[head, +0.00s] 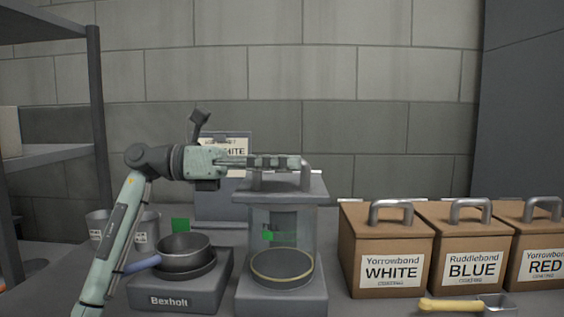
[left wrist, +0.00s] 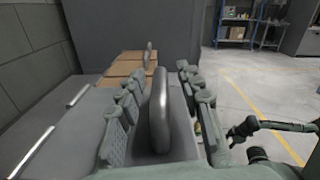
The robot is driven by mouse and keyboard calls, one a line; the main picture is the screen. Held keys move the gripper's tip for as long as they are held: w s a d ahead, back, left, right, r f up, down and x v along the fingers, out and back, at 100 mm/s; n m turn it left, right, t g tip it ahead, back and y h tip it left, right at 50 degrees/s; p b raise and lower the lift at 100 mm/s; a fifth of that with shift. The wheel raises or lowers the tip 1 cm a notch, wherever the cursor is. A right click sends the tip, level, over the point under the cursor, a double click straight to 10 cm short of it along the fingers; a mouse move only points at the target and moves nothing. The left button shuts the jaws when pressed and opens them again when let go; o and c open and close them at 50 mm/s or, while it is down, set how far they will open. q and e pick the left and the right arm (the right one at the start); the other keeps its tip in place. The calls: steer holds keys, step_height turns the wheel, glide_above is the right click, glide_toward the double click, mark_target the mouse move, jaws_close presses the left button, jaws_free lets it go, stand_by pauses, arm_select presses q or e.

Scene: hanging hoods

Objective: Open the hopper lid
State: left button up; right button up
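The hopper (head: 318,235) is a clear container on a grey base, with a flat grey lid (head: 318,188) lying level on top. A curved metal handle (head: 307,176) rises from the lid; it also shows in the left wrist view (left wrist: 159,110). My left gripper (head: 290,162) reaches in from the left over the lid at handle height. In the left wrist view its two fingers (left wrist: 160,115) stand on either side of the handle, with gaps visible, so it is open around it.
Lidded boxes labelled WHITE (head: 390,250), BLUE (head: 472,250) and RED (head: 545,240) stand to the right. A dark pan (head: 185,252) sits on a Bexholt scale (head: 180,295) to the left. A yellow-handled scoop (head: 465,304) lies in front.

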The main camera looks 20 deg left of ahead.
arm_select(q)
jaws_close()
steer(key=shift+r, duration=0.15)
stand_by(0.4)
